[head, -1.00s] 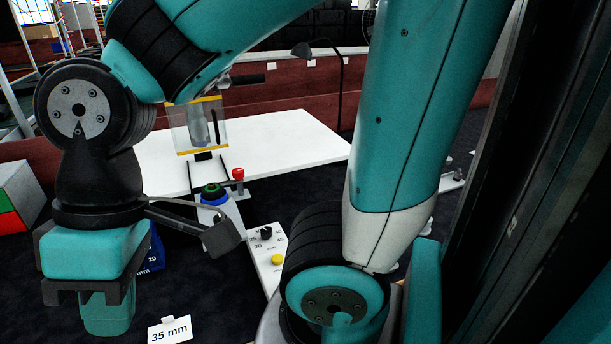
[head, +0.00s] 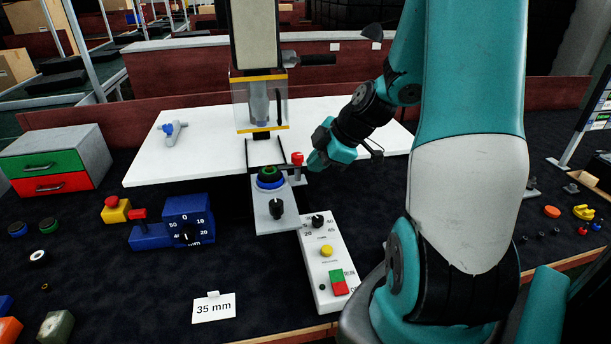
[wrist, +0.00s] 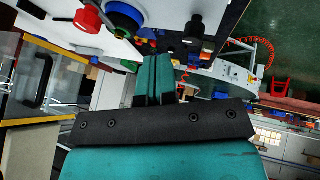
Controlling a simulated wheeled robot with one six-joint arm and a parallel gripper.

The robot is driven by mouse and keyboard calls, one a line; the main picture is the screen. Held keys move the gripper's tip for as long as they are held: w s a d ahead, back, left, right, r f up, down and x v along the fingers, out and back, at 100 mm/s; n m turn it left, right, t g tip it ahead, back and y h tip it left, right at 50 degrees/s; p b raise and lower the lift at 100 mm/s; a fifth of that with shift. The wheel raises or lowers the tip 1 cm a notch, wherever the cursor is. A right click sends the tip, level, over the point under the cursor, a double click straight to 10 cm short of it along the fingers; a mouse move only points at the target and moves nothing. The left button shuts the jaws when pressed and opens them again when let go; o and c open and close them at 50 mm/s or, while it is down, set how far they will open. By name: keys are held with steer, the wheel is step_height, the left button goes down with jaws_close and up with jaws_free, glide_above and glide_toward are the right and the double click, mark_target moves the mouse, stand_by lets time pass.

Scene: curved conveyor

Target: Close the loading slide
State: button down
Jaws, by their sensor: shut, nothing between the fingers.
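The loading slide (head: 268,218) is a light grey plate that sticks out toward me from beneath the press (head: 255,40). It carries a ringed part (head: 268,177) in blue, black and green, and a black knob (head: 277,208) near its front end. A red knob (head: 297,158) stands just right of the ringed part. My gripper (head: 315,163) is just right of the red knob, shut and empty. In the wrist view the shut fingers (wrist: 154,80) point toward the slide area, with the red knob (wrist: 88,18) and the ringed part (wrist: 124,16) beyond them.
A transparent guard (head: 275,108) with yellow edges surrounds the press ram. A white control box (head: 325,262) stands at the front right of the slide, and a blue dial box (head: 188,222) at its left. A card reading 35 mm (head: 214,307) stands in front.

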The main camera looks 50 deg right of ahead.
steer(key=s+d+f, duration=0.1)
steer(key=d+f, duration=0.1)
steer(key=d, duration=0.2)
steer(key=h+p, duration=0.1)
steer(key=p, duration=0.2)
glide_toward(297, 182)
step_height(297, 182, down, 4)
steer(key=s+a, duration=0.1)
steer(key=a, duration=0.2)
steer(key=w, duration=0.1)
steer(key=w+d+p, duration=0.1)
steer(key=w, duration=0.1)
steer(key=shift+d+f+n+t+p, duration=0.25)
steer(key=shift+n+t+p, duration=0.05)
steer(key=shift+p, duration=0.1)
steer(key=shift+w+d+f, duration=0.2)
steer(key=shift+w+d, duration=0.05)
steer(key=shift+w, duration=0.25)
